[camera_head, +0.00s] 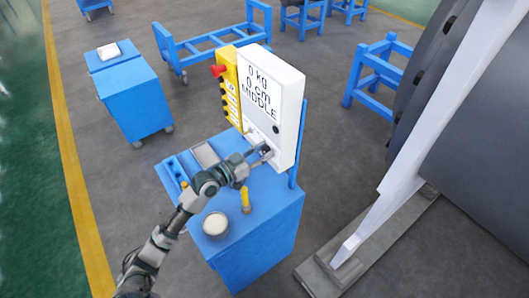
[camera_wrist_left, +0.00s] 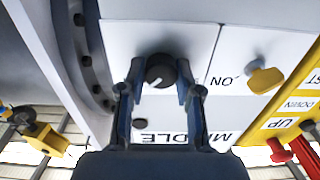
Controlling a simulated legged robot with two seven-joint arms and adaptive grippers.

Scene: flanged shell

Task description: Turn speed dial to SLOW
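The speed dial (camera_wrist_left: 160,71) is a black round knob with a white pointer mark, on a white panel in the left wrist view, which looks upside down. My left gripper (camera_wrist_left: 160,80) is open, with one finger on each side of the dial and small gaps that seem to remain. In the head view my left gripper (camera_head: 262,156) is at the lower front of the white control box (camera_head: 286,88) and mostly hides the dial. The box display reads "0 kg", "0 cm" and "MIDDLE". My right gripper is out of view.
A yellow switch (camera_wrist_left: 265,78) marked ON sits beside the dial. The yellow button panel (camera_head: 229,80) with a red knob (camera_head: 218,71) adjoins the box. The blue cart (camera_head: 266,225) carries a round white container (camera_head: 215,224) and a yellow-handled tool (camera_head: 245,200) below my arm.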

